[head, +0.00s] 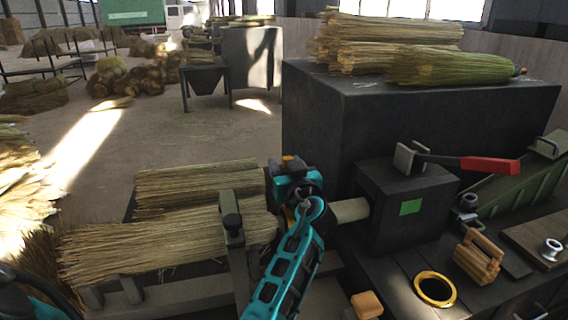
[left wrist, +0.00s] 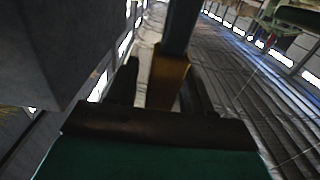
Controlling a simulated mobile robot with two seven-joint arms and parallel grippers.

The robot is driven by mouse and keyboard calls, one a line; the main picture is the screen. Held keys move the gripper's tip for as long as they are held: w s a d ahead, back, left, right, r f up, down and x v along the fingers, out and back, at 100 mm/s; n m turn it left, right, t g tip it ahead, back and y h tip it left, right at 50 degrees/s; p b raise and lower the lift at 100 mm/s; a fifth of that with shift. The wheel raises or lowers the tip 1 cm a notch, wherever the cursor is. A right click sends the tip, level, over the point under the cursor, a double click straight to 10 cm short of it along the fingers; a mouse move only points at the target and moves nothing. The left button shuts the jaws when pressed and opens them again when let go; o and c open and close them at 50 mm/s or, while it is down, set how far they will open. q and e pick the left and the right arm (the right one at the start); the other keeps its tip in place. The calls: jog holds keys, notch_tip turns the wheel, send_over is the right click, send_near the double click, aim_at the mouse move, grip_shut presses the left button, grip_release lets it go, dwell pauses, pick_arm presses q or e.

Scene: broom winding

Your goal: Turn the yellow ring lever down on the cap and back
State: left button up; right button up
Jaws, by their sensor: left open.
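My left gripper (head: 290,172), teal and black, is at the right end of the broom bundle, beside the handle. In the left wrist view its two dark fingers (left wrist: 160,82) are apart. A yellow piece (left wrist: 168,78), which looks like the lever, lies between them with a dark bar (left wrist: 182,25) rising from it. I cannot tell whether the fingers touch it. A small yellow-orange part (head: 290,160) shows at the gripper in the head view; I cannot tell whether it is the lever. The cap is largely hidden by my arm.
The straw broom (head: 160,247) lies across a metal cradle, its pale handle (head: 350,210) running to a dark box (head: 405,208). A red-handled lever (head: 488,165) stands on that box.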

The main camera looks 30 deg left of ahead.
pick_arm(q)
grip_shut()
dwell(0.5)
